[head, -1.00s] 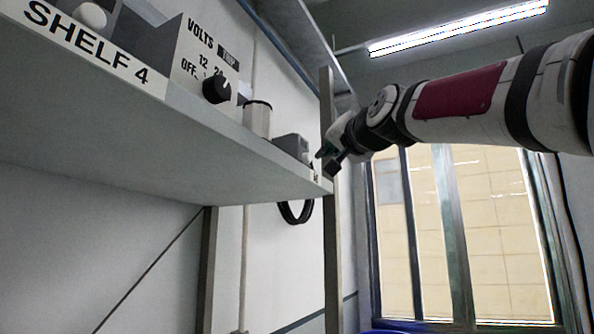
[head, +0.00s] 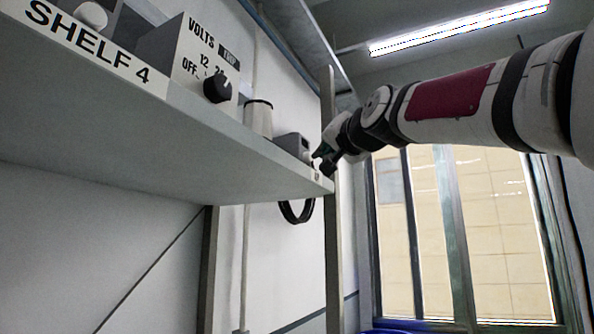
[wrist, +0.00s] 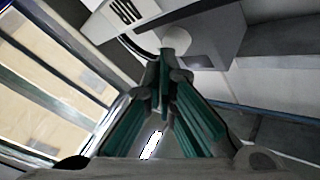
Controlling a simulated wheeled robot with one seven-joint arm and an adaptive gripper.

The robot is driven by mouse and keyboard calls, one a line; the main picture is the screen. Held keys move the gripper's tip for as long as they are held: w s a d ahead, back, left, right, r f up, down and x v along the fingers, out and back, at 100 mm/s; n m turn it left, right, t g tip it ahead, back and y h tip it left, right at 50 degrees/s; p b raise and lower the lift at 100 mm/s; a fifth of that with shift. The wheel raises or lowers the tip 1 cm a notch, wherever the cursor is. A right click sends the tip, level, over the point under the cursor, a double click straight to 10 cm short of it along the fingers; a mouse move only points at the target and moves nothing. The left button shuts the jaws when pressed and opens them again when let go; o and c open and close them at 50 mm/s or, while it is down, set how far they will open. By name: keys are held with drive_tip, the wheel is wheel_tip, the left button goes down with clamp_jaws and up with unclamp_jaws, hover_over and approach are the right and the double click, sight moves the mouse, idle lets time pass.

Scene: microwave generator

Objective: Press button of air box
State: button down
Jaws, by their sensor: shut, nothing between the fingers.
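The air box looks to be the small grey box (head: 288,143) at the far end of the shelf. A pale round button (head: 307,156) sits on its right-hand face. In the wrist view the grey box (wrist: 212,28) is at the top, with the white button (wrist: 174,38) just beyond my fingertips. My gripper (head: 321,162) is shut and empty, close to the button at the shelf's end. In the wrist view the shut green fingers (wrist: 164,72) point at the button. I cannot tell whether they touch it.
The shelf (head: 200,128) also holds a white cylinder (head: 258,119) and a switch box with a black knob (head: 217,88). A metal upright (head: 328,110) stands close to my gripper. A window (head: 455,230) lies beyond, with free room below my arm.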

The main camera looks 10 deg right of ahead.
drive_tip(key=shift+w+a, duration=0.25)
drive_tip(key=shift+a, duration=0.15)
idle(0.9)
drive_tip(key=shift+d, duration=0.1)
drive_tip(key=shift+s+d, duration=0.55)
drive_tip(key=shift+d, duration=0.1)
drive_tip(key=shift+d, duration=0.1)
drive_tip(key=shift+s+d+b, duration=0.75)
drive_tip(key=shift+s+d, duration=0.15)
drive_tip(key=shift+d, duration=0.3)
drive_tip(key=shift+s+d+b, duration=0.7)
drive_tip(key=shift+s+d, duration=0.2)
drive_tip(key=shift+d, duration=0.25)
